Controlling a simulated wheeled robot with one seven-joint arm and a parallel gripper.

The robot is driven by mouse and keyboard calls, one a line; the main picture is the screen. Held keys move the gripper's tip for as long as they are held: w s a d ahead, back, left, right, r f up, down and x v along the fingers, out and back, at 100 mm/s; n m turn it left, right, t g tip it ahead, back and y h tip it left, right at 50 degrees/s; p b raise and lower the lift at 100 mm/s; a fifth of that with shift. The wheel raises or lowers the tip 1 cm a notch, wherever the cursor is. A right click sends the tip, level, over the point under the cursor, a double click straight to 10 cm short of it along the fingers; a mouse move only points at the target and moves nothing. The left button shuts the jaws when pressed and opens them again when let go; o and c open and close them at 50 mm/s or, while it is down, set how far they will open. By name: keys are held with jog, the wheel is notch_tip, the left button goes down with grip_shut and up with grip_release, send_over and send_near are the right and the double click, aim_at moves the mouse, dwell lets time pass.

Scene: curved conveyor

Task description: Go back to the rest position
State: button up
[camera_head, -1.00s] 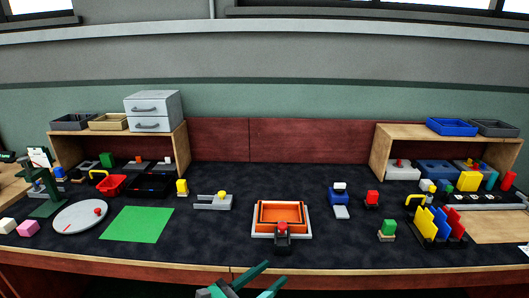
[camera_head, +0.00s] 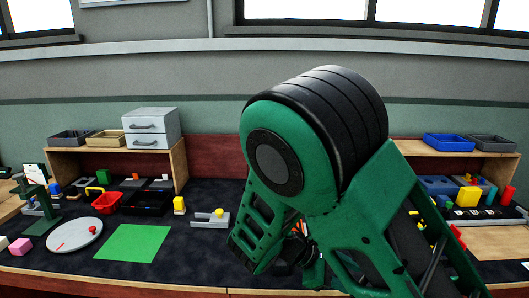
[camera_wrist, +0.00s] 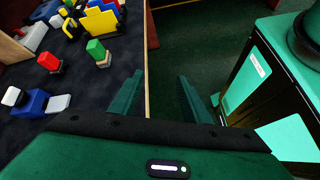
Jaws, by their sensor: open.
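My gripper (camera_wrist: 155,98) shows in the wrist view with its two green fingers spread apart and nothing between them. It hangs over the front edge of the dark table (camera_wrist: 100,130), partly above the floor (camera_wrist: 200,30). In the head view my raised green arm fills the middle and right, and the gripper itself cannot be made out there. The arm hides most of the orange tray and the things right of the table's middle.
A green block (camera_wrist: 96,49), a red block (camera_wrist: 48,62) and a blue piece (camera_wrist: 32,102) stand on the table near the gripper. My green and black base is at the right of the wrist view. A green mat (camera_head: 133,242) and grey drawers (camera_head: 151,128) are at the left.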

jog(key=s+d+r+m+g+y, duration=0.25)
jog(key=s+d+m, duration=0.2)
jog(key=d, duration=0.25)
jog(key=s+d+r+m+g+y, duration=0.1)
jog(key=s+d+r+m+y, duration=0.25)
jog(key=d+m, duration=0.3)
jog(key=s+d+r+m+t+y, duration=0.1)
jog(key=s+d+r+m+y, duration=0.1)
jog(key=s+m, duration=0.2)
jog(key=s+d+r+m+t+y, duration=0.2)
jog(key=s+m, duration=0.3)
jog(key=s, duration=0.4)
jog(key=shift+s+d+r+y, duration=0.25)
jog(key=shift+d+r+y, duration=0.05)
jog(key=shift+r+y, duration=0.35)
jog(key=shift+w+f, duration=0.2)
jog(key=shift+w, duration=0.4)
